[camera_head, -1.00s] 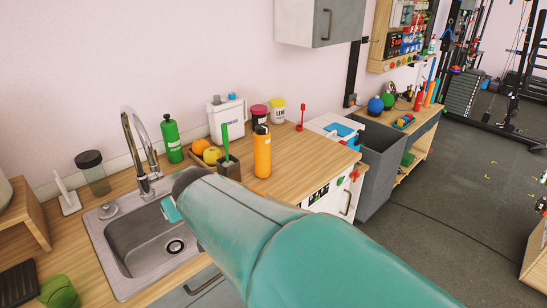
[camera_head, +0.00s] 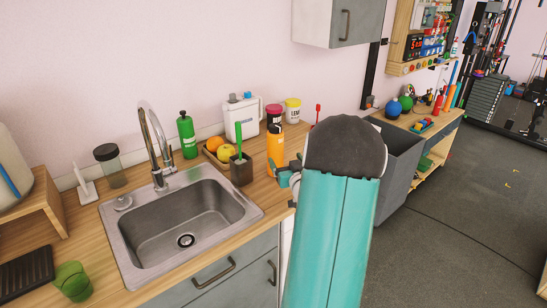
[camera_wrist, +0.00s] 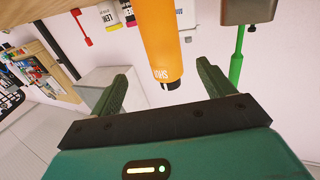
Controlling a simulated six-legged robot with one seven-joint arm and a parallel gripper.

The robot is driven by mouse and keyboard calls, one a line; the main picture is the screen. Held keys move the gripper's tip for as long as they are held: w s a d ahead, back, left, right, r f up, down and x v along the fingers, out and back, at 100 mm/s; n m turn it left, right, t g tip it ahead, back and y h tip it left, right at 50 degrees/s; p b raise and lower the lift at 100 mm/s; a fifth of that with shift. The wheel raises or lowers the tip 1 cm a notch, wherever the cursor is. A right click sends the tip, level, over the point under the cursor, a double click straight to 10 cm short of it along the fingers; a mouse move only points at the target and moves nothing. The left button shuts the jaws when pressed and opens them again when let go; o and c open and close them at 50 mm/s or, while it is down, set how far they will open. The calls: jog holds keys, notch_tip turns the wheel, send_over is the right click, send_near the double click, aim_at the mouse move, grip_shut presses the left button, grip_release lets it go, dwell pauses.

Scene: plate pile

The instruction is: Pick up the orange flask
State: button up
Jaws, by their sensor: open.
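The orange flask (camera_head: 275,148) stands upright on the wooden counter, right of the pen-holder-like dark box, in the head view. In the wrist view the flask (camera_wrist: 160,38) appears inverted, with its dark cap between and beyond my open fingers. My gripper (camera_wrist: 164,68) is open and empty, its two green fingers spread to either side of the flask in the picture. I cannot tell the exact gap to it. In the head view my arm hides most of the gripper, and only a small part shows beside the flask's base.
The dark box (camera_head: 241,170) with a green brush stands close left of the flask. A fruit tray (camera_head: 212,160), green bottle (camera_head: 188,135), white jug (camera_head: 243,118) and two tubs (camera_head: 293,110) stand nearby. The sink (camera_head: 180,215) lies left. A grey bin (camera_head: 400,165) is right.

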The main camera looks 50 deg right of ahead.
aim_at(274, 143)
jog(key=x, duration=1.2)
jog(key=shift+w+a+f, duration=0.1)
jog(key=shift+w+f, duration=0.15)
jog(key=shift+w, duration=0.2)
jog(key=c, duration=1.4)
jog(key=shift+r, duration=0.1)
